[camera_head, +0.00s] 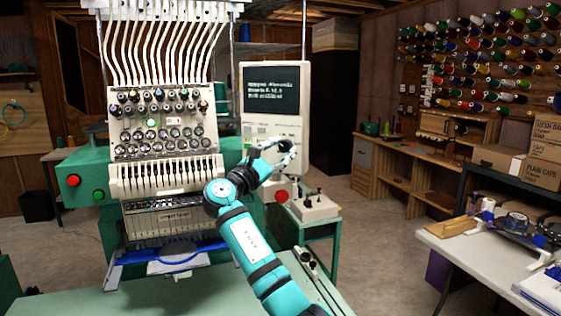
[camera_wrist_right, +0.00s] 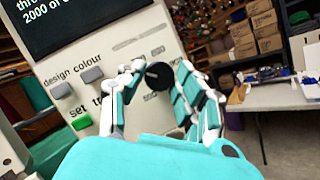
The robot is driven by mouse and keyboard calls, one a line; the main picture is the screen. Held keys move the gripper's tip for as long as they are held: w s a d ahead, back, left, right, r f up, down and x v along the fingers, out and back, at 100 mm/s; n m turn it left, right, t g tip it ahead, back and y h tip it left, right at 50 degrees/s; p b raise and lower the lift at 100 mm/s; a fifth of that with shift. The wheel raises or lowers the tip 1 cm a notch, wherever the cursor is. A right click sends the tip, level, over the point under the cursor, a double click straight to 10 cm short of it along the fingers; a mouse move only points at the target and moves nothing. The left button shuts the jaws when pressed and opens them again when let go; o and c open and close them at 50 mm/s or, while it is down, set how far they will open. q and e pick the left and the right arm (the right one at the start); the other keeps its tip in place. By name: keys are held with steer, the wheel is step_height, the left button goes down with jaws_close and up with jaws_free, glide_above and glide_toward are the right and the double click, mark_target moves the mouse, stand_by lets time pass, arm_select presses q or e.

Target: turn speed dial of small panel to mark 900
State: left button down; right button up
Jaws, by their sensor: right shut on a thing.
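The small panel (camera_head: 301,78) is a cream control unit with a dark text screen, standing right of the embroidery machine in the head view. In the right wrist view the panel face (camera_wrist_right: 117,32) is close, and the dark round speed dial (camera_wrist_right: 158,76) shows between my fingers. My left gripper is in neither view.
A green button (camera_wrist_right: 82,122) and grey keys sit left of the dial. A red knob (camera_head: 281,196) and a small joystick box (camera_head: 312,207) are below the panel. The embroidery machine (camera_head: 165,180) stands left. A white table (camera_head: 450,247) stands at right, with open floor between.

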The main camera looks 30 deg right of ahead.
steer(key=m+g, duration=0.1)
steer(key=m, duration=0.2)
steer(key=shift+w+a+r+m+b, duration=0.1)
steer(key=shift+m+b, duration=0.2)
steer(key=shift+b, duration=0.1)
steer(key=m+g+y, duration=0.1)
steer(key=m, duration=0.2)
steer(key=shift+r, duration=0.2)
steer(key=m, duration=0.2)
steer(key=m+g+y+p, duration=0.1)
steer(key=m, duration=0.1)
steer(key=shift+r+m+y, duration=0.2)
steer(key=shift+m+y, duration=0.1)
steer(key=m+y+p, duration=0.1)
steer(key=m, duration=0.2)
steer(key=shift+r+m+y, duration=0.15)
steer(key=shift+m+y, duration=0.25)
steer(key=m+t+y, duration=0.1)
steer(key=m+y, duration=0.1)
steer(key=m, duration=0.2)
steer(key=shift+r, duration=0.1)
steer(key=m+t+y, duration=0.1)
steer(key=m, duration=0.1)
steer(key=m+t, duration=0.1)
steer(key=m, duration=0.1)
steer(key=shift+s+d+r+y, duration=0.1)
steer(key=shift+s+d+y, duration=0.1)
steer(key=shift+y, duration=0.2)
